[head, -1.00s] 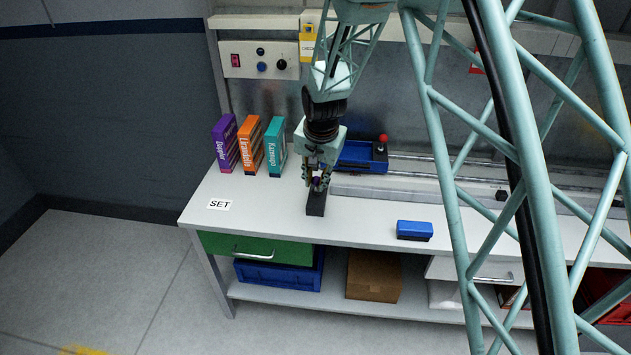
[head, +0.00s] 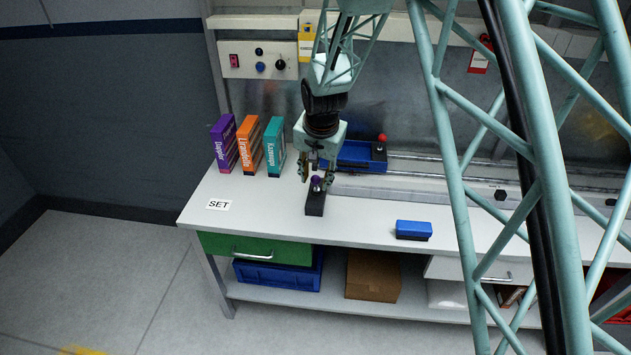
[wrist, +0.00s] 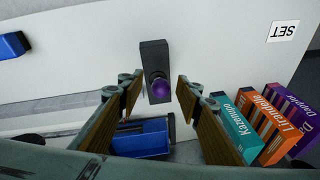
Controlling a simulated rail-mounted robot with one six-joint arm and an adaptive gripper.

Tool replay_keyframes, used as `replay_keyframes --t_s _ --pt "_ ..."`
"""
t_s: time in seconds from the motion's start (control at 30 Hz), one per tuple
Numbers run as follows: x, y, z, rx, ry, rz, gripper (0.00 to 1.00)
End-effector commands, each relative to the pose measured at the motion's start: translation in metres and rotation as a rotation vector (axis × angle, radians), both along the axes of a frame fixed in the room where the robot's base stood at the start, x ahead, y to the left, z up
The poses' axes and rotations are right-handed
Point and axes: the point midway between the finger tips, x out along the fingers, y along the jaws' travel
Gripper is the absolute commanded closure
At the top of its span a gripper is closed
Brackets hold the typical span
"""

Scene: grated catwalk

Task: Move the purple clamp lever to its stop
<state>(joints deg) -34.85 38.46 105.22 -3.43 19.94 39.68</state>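The clamp is a dark block (head: 315,204) on the bench top, with a purple knob (head: 317,184) of the lever at its far end. In the wrist view the purple knob (wrist: 160,88) sits on the dark block (wrist: 154,55), between and just beyond the fingertips. My gripper (head: 318,180) is open around the knob, with a gap on both sides; the wrist view shows both fingers (wrist: 158,90) apart and holding nothing. How the lever stands relative to its stop cannot be made out.
Purple, orange and teal boxes (head: 249,147) stand left of my gripper. A blue tray with a red-knobbed lever (head: 360,153) is behind it. A blue block (head: 413,230) lies to the right. A SET label (head: 219,205) is at the left. The bench front between is clear.

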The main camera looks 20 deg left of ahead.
Motion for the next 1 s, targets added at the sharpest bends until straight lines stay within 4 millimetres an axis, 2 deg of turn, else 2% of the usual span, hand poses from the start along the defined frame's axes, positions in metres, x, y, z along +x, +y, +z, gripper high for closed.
replay_keyframes --t_s 0.6,0.8,1.0 --pt "-0.017 -0.011 0.068 0.000 0.000 -0.001 0.68" --pt "-0.022 -0.014 0.085 -0.001 0.001 -0.001 0.68" --pt "-0.024 -0.015 0.094 -0.001 0.002 -0.001 0.68"
